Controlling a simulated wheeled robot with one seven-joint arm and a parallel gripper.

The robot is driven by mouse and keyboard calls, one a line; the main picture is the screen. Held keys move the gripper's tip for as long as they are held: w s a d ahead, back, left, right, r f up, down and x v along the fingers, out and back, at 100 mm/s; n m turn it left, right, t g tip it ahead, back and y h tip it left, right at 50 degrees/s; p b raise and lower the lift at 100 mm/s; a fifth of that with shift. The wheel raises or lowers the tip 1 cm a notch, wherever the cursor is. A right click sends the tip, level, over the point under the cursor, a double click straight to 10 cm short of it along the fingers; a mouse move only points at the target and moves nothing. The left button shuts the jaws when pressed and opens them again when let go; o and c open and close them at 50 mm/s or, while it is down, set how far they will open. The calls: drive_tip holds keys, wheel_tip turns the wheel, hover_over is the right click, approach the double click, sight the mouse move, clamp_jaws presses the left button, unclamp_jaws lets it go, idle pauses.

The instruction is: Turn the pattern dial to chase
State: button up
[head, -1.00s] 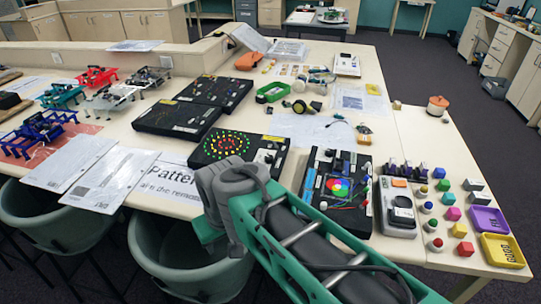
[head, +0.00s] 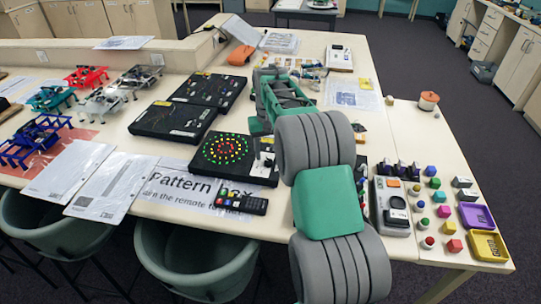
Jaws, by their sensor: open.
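The black pattern box (head: 215,170) lies on the table at the middle of the head view, with rings of red, yellow and green lights on its top. Small pale controls (head: 266,161) show at its right end; the pattern dial appears to be among them, but its setting is too small to read. The paper label (head: 180,188) in front reads "Pattern". My arm rises from the bottom right and reaches over the table to the right of the box. My gripper cannot be made out; the arm's far end is partly hidden behind its own links.
A black remote (head: 240,203) lies on the label. Two dark panels (head: 172,121) lie behind the box. At right are a grey device (head: 391,216), small coloured blocks, a purple tray (head: 476,217) and a yellow tray (head: 487,246). Stools (head: 200,258) stand at the front edge.

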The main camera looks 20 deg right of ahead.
sight(268, 161)
wheel_tip(268, 161, down, 3)
drive_tip(key=shift+f, duration=0.15)
drive_tip(key=shift+c, duration=0.2)
clamp_jaws()
idle(0.3)
